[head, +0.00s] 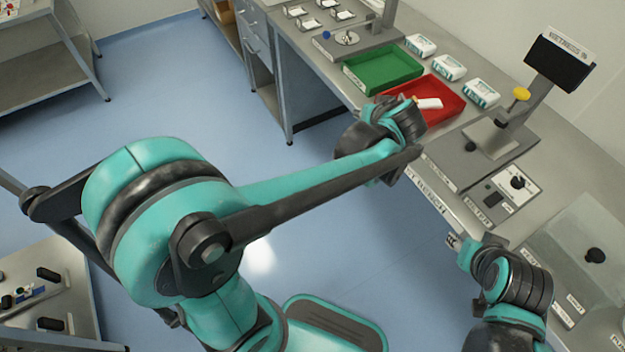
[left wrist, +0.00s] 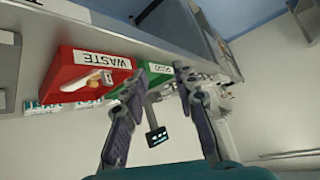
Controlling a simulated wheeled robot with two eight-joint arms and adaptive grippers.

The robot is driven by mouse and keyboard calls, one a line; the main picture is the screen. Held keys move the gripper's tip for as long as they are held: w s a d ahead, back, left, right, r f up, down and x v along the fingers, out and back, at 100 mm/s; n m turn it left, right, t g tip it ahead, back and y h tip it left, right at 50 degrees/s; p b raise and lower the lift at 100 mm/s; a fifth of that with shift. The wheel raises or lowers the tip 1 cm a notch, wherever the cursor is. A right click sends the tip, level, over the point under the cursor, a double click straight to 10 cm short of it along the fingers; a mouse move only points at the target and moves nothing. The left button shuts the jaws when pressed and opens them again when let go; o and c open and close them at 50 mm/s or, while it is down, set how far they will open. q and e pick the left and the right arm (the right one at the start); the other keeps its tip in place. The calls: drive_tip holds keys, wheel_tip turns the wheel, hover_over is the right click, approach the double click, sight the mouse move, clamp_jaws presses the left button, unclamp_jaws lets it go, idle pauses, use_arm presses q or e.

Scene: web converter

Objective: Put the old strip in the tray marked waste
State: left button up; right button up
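A red tray (head: 458,101) stands on the bench, and its front label reads WASTE in the left wrist view (left wrist: 80,57). A white piece with a tan part (head: 428,103) lies in it, also seen in the left wrist view (left wrist: 96,80); it may be the old strip, but I cannot be sure. My left gripper (left wrist: 163,74) is open with nothing between its fingers, beside the red tray and in front of the green tray in that view. In the head view my left wrist hides part of the red tray. My right gripper (head: 458,246) is low by the bench's front edge; its fingers are unclear.
A green tray (head: 384,69) stands beside the red one. Several white packs (head: 449,67) line the back. A stand with a dark display (head: 558,62) and yellow knob (head: 521,93) is to the right. A grey cover with a black knob (head: 595,255) is nearer.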

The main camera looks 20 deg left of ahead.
use_arm(q)
drive_tip(key=s+a+f+m+h, duration=0.1)
drive_tip(key=s+a+m+h, duration=0.1)
drive_tip(key=s, duration=0.9)
drive_tip(key=s+a+f+m+g+h, duration=0.1)
drive_tip(key=s+a+f+h, duration=0.1)
drive_tip(key=s, duration=1)
drive_tip(key=shift+a+f+m+h, duration=0.25)
drive_tip(key=shift+a+m+h, duration=0.15)
drive_tip(key=shift+a, duration=0.25)
